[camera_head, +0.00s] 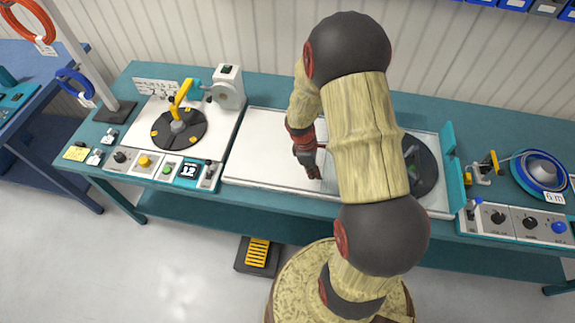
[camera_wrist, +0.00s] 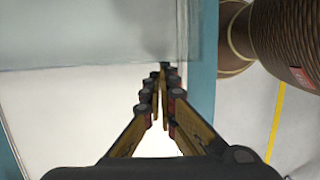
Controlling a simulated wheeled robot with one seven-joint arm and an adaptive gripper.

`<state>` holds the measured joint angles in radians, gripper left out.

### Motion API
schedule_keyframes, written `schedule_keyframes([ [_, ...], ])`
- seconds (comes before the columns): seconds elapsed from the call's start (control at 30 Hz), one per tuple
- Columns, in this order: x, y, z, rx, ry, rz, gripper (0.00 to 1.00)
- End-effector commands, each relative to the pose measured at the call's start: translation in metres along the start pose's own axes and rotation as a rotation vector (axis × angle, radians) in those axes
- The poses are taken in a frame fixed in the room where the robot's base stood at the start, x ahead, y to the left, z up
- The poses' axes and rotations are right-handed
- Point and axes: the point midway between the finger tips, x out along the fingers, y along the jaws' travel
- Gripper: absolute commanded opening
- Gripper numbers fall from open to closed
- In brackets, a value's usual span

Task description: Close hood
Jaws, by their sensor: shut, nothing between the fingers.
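My gripper (camera_head: 316,173) points down over the white middle section of the bench, between the left and right stations. In the wrist view its two fingers (camera_wrist: 162,75) are shut with nothing between them. A grey, see-through panel (camera_wrist: 90,35), which looks like the hood, fills the upper part of the wrist view. Its straight lower edge lies beside my fingertips; I cannot tell whether they touch. Teal side pieces frame it, and one teal upright (camera_head: 452,165) stands at the right in the head view. The hood is hard to make out there, and my arm covers part of that section.
The left station has a black turntable (camera_head: 179,129) with a yellow arm and a row of buttons. A dark disc (camera_head: 419,166) lies partly behind my arm. A blue reel (camera_head: 541,173) stands at the right. A yellow-topped pedal (camera_head: 257,254) is on the floor.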

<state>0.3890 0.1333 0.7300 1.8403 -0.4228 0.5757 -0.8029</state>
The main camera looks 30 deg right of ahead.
Motion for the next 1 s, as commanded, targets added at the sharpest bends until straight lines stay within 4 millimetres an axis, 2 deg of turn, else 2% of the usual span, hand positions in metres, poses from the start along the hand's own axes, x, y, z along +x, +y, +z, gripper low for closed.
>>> schedule_keyframes([
  [0.03,0.002,-0.001,0.017,0.007,-0.001,-0.004,0.0],
  [0.2,0.013,-0.001,0.056,0.006,-0.001,-0.003,0.0],
  [0.4,0.02,0.0,0.082,0.003,0.0,-0.001,0.0],
  [0.6,0.023,0.0,0.092,0.0,0.0,0.0,0.0],
  [1.0,0.024,0.0,0.093,0.0,-0.002,-0.001,0.0],
])
